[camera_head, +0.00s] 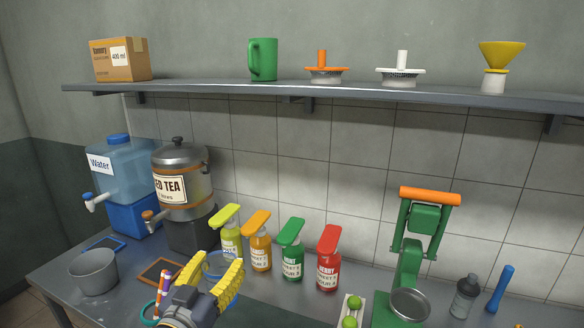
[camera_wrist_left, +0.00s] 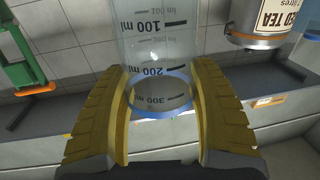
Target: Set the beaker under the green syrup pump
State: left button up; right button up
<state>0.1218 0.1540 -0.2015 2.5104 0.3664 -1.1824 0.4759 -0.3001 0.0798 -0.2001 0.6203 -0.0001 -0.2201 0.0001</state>
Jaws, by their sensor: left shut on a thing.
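The beaker is clear with a blue rim (camera_head: 216,266) and stands between the yellow fingers of my left gripper (camera_head: 214,276), which is shut on it. In the left wrist view the beaker (camera_wrist_left: 163,60) shows its ml marks between both fingers (camera_wrist_left: 160,100). Its lower part is hidden by the gripper in the head view. The green syrup pump (camera_head: 291,252) stands in the bottle row on the counter, to the right of and behind the held beaker. My right gripper is not in view.
Yellow (camera_head: 230,240), orange (camera_head: 260,246) and red (camera_head: 328,260) pump bottles flank the green one. A grey bucket (camera_head: 94,273) and tea dispenser (camera_head: 182,185) are left. A tray with limes (camera_head: 350,312) and a green press (camera_head: 408,270) are right. Counter before the green pump looks clear.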

pick_arm(q)
jog(key=s+a+f+n+y, duration=0.2)
jog(key=s+a+f+y, duration=0.2)
jog(key=s+f, duration=0.5)
jog(key=shift+f+n, duration=0.3)
jog(key=shift+f, duration=1.8)
